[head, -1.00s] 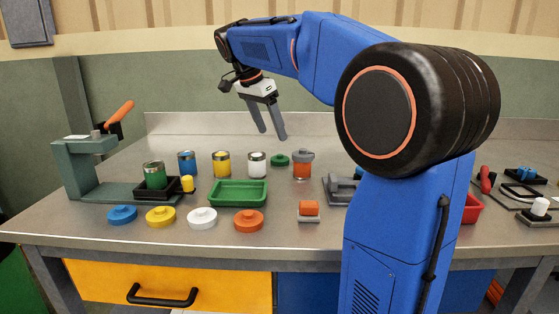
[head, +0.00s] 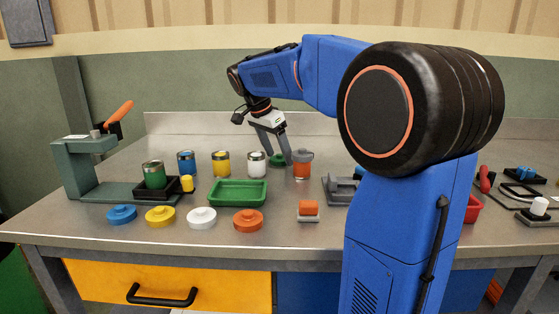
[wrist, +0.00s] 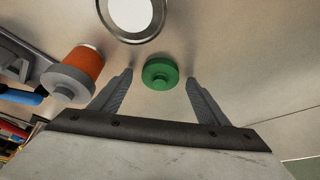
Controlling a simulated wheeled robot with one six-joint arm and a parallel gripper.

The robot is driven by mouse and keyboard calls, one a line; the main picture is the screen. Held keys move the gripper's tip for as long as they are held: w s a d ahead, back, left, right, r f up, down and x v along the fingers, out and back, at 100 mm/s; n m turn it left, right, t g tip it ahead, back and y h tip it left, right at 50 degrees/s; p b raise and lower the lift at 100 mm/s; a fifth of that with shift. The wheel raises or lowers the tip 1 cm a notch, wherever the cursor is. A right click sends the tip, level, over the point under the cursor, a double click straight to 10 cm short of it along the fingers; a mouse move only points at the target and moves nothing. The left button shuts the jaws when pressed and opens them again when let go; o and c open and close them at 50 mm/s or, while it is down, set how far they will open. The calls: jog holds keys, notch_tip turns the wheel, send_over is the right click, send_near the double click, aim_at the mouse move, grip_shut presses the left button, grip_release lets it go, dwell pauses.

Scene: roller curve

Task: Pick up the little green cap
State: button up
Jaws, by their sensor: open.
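The green cap (wrist: 160,74) is a small round disc with a raised knob, lying on the metal bench. In the wrist view it sits between and slightly beyond the tips of my open gripper (wrist: 160,78), with a gap on each side. In the head view the fingers of my gripper (head: 279,162) reach down at the cap (head: 284,160), which is partly hidden behind them. Nothing is held. I cannot tell the exact height of the fingertips above the bench.
A white tin (head: 257,165) stands close left of the cap, and an orange tin with a grey lid (head: 302,166) close right. A green tray (head: 238,195) and several coloured lids, such as the orange lid (head: 248,220), lie nearer the front edge.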

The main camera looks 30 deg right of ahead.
jog(key=c, duration=1.1)
